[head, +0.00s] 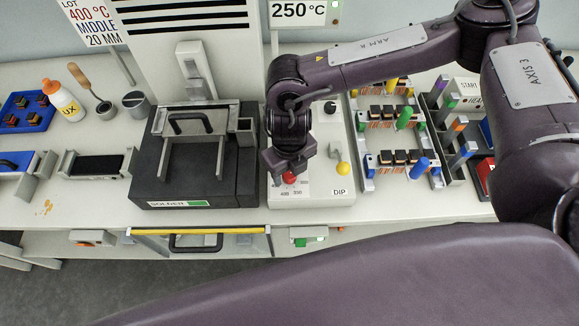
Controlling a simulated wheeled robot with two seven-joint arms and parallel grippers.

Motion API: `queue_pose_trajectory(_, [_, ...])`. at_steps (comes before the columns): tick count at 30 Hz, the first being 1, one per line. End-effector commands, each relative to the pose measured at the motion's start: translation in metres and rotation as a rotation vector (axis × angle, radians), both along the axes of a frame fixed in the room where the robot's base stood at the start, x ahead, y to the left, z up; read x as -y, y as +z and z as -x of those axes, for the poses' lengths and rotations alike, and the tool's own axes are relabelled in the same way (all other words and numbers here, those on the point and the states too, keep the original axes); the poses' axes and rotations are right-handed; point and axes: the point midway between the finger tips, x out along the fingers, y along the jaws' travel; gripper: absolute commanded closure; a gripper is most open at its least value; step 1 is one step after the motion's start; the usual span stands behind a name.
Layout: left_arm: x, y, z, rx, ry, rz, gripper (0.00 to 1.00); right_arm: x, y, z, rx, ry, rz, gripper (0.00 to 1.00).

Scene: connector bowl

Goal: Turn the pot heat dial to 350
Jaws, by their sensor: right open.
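The red heat dial (290,178) sits on the light control panel (322,190) to the right of the black solder pot (180,165). Small numbers are printed around it; 400 and 350 are at its near side. My right gripper (289,168) points down right over the dial and is open; its fingers hide part of the dial, and I cannot tell whether they touch it. The dial's pointer is too small to read. A display (297,10) behind reads 250 °C. My left gripper is not in view.
A lot sign (90,20) reads 400 °C, MIDDLE, 20 MM. A yellow knob (342,169) and a DIP label are right of the dial. Connector racks (395,170) stand further right. A UX bottle (64,101) and trays are at left. My right arm crosses the right side.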

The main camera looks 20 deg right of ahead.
Motion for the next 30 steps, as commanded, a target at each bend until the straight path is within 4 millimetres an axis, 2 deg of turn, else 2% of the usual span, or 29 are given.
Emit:
queue_pose_trajectory(3, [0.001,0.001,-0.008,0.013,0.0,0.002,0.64,0.0,-0.001,0.0,0.001,0.0,0.0,0.48])
queue_pose_trajectory(7, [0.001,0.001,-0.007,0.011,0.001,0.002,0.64,0.0,-0.001,0.0,0.0,0.0,0.0,0.49])
queue_pose_trajectory(17, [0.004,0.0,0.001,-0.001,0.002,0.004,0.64,0.0,-0.001,0.0,0.0,-0.001,0.0,0.92])
queue_pose_trajectory(23, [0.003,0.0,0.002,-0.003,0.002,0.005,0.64,0.0,-0.001,0.0,0.0,-0.013,0.0,0.92])
queue_pose_trajectory(30, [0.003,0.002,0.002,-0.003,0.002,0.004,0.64,0.0,0.0,0.0,-0.002,-0.104,0.0,0.92])
